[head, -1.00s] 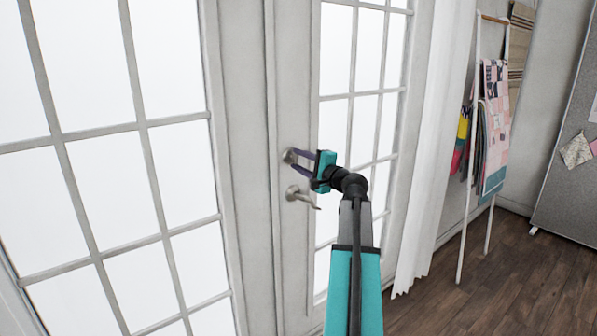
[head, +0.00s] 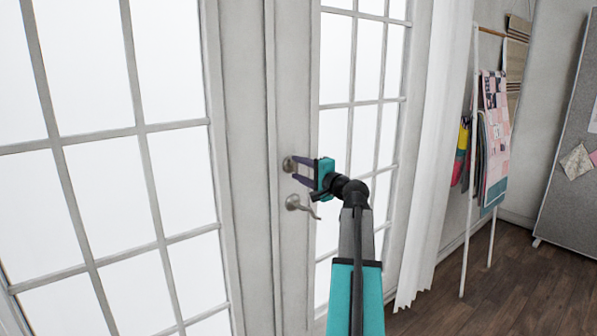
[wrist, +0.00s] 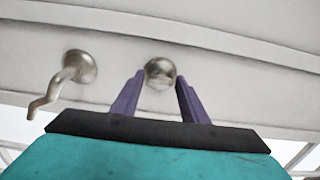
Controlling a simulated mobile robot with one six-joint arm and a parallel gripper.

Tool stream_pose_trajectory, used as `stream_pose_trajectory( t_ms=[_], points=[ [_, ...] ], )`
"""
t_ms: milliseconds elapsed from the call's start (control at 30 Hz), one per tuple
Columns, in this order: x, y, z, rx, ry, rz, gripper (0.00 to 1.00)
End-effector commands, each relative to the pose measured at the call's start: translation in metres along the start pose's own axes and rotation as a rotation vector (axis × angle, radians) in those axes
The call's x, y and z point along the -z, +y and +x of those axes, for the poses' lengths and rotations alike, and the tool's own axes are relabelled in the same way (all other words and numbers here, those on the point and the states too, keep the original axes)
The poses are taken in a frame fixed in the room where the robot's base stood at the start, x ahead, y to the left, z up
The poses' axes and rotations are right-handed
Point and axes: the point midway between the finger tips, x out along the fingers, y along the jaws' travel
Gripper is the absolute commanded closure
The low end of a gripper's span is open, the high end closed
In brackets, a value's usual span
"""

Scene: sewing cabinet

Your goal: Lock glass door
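The glass door (head: 105,180) is white-framed with many panes and appears closed. A round metal lock knob (head: 288,164) sits on the frame strip above a curved lever handle (head: 298,203). In the wrist view, the lock knob (wrist: 160,73) is between the tips of my two purple fingers, and the lever handle (wrist: 70,72) is to the left. My gripper (head: 295,168) is open, its fingers pointing at the knob; it also shows in the wrist view (wrist: 160,78). I cannot tell whether the fingers touch the knob.
A white curtain (head: 432,150) hangs to the right of the door. A leaning rack (head: 472,160) with fabrics stands farther right, beside a grey board (head: 570,205). The dark wooden floor (head: 490,285) is clear in front of them.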

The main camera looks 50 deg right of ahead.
Motion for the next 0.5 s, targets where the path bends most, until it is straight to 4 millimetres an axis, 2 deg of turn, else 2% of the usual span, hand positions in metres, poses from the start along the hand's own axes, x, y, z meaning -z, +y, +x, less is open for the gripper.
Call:
stream_pose_trajectory(
  t_ms=[500],
  points=[
    [0.0001,0.0001,-0.0046,0.000,0.001,0.002,0.48]
  ],
)
